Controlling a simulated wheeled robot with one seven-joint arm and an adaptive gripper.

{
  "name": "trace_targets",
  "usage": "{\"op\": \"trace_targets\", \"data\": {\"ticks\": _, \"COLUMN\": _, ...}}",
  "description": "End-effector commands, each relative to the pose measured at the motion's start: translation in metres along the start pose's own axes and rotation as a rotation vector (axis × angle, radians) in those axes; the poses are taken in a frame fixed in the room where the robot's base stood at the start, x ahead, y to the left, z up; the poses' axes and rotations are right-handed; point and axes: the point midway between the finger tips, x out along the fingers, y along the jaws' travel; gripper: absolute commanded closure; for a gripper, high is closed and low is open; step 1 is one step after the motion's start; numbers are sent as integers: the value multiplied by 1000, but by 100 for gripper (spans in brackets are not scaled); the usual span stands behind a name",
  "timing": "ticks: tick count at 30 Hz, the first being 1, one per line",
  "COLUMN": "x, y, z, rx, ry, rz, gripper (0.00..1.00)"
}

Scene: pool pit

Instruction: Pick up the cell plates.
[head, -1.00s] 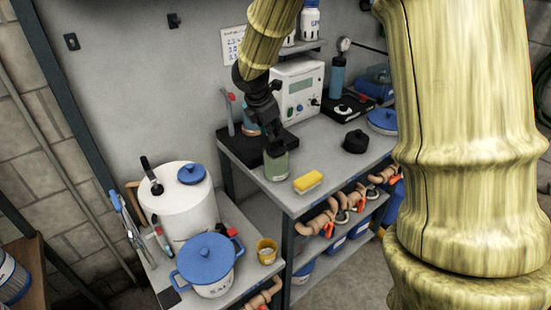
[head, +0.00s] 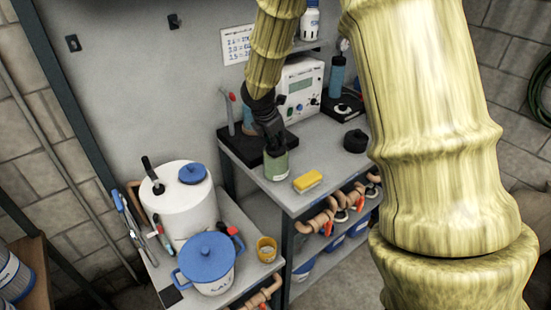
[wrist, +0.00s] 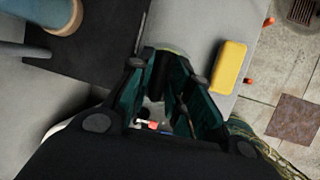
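A green jar (head: 277,166) stands at the front left corner of the upper bench. My gripper (head: 272,137) points down at its mouth, with the fingertips at the rim. In the wrist view my gripper (wrist: 168,75) has its two dark fingers apart, with teal surfaces along their inner sides. A dark upright piece shows between them, against a pale greenish rim. I cannot tell whether this piece is the cell plates or whether the fingers press on it. The jar's inside is hidden by the gripper, and I cannot make out the cell plates for sure.
A yellow sponge (head: 307,181) lies right of the jar; it also shows in the wrist view (wrist: 228,67). A black mat (head: 254,150) lies behind it. A white instrument (head: 302,88) stands farther back. A blue-lidded pot (head: 208,262) and yellow cup (head: 266,250) stand on the lower bench.

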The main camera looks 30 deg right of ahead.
Motion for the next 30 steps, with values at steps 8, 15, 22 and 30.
{"op": "trace_targets", "data": {"ticks": 8, "x": 0, "y": 0, "z": 0, "rx": 0, "ry": 0, "rz": 0, "gripper": 100}}
{"op": "trace_targets", "data": {"ticks": 15, "x": -1, "y": 0, "z": 0, "rx": 0, "ry": 0, "rz": 0, "gripper": 100}}
{"op": "trace_targets", "data": {"ticks": 22, "x": -17, "y": 5, "z": 7, "rx": 3, "ry": 0, "rz": 3, "gripper": 100}}
{"op": "trace_targets", "data": {"ticks": 30, "x": -65, "y": 15, "z": 27, "rx": 4, "ry": 1, "rz": 5, "gripper": 100}}
